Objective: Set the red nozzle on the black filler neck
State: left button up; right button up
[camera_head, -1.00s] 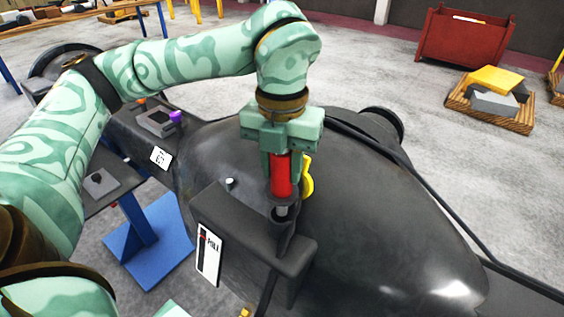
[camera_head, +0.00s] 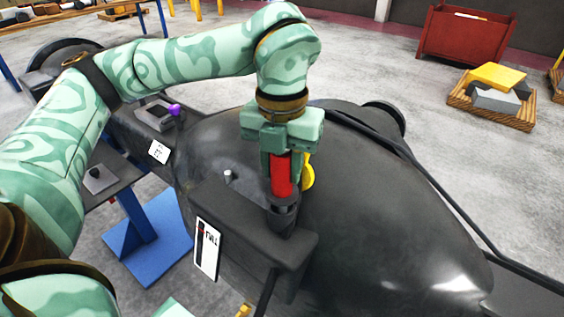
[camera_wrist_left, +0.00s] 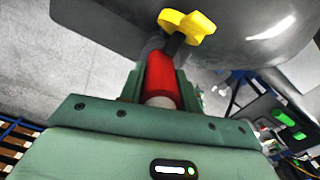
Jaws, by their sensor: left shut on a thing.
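My left gripper (camera_head: 283,160) is shut on the red nozzle (camera_head: 282,178) and holds it upright. The nozzle also shows in the left wrist view (camera_wrist_left: 160,80), between the fingers. Its lower end meets the black filler neck (camera_head: 281,216), which stands on a dark block on the big black casting. The nozzle's grey metal tip is hidden, seemingly inside the neck. Whether the nozzle is fully seated is hard to tell. My right gripper is not in view.
A yellow part (camera_head: 308,177) sits just behind the nozzle; it also shows in the left wrist view (camera_wrist_left: 188,25). A thick dark hose (camera_head: 420,172) runs across the black casting (camera_head: 370,225). A white label (camera_head: 207,248) is on the block's front.

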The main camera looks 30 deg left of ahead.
aim_at(282, 179)
pick_arm(q)
jog(key=shift+f+b, duration=1.3)
jog(key=shift+f, duration=0.25)
jog(key=o, duration=0.9)
jog(key=shift+r, duration=0.15)
notch_tip(282, 179, up, 16)
jog(key=shift+r+p, duration=0.1)
jog(key=shift+p, duration=0.45)
